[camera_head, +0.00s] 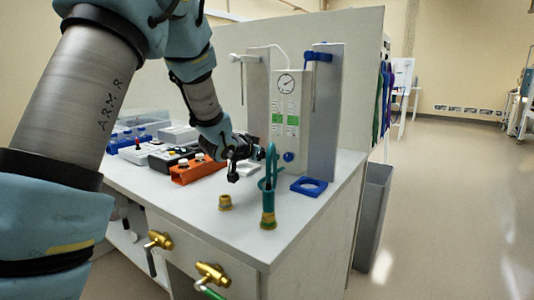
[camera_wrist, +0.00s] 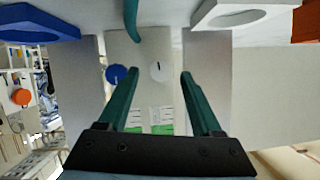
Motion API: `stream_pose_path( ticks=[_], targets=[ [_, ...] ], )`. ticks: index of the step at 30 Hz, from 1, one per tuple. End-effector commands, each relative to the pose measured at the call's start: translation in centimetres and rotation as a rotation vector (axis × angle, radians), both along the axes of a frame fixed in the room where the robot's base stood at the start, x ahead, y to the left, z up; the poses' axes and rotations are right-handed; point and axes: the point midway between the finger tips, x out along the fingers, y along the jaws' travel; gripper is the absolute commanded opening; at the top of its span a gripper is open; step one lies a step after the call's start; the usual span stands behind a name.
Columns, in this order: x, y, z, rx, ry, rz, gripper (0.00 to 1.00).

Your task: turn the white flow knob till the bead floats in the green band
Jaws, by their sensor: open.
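The white flow knob (camera_wrist: 159,71) shows round, with a dark mark, between my two fingertips in the upside-down wrist view. It is hidden behind my gripper in the head view. The blue knob (camera_wrist: 116,74) sits beside it, outside my left-hand finger; it also shows in the head view (camera_head: 288,156). My gripper (camera_wrist: 159,76) is open, its teal fingers spread either side of the white knob; contact cannot be told. The flow panel (camera_head: 303,92) carries a round gauge and two scales with green bands (camera_head: 277,119). The beads are too small to make out.
A teal gooseneck spout (camera_head: 269,183) on a brass base stands in front of the panel, close to my gripper. A blue ring holder (camera_head: 309,186) is at its right. An orange rack (camera_head: 197,170) and boxes lie left. A brass fitting (camera_head: 225,202) stands in front.

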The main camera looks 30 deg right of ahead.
Motion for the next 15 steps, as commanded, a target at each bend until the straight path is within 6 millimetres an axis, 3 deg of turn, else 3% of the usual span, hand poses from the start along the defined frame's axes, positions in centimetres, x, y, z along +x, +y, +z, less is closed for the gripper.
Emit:
stream_pose_path(
  ticks=[6, 15],
  targets=[
    [0.87, -1.18, -0.61, 0.0, 0.0, 0.002, 0.66],
    [0.91, -1.27, -0.65, 0.0, 0.0, 0.002, 0.64]
  ],
)
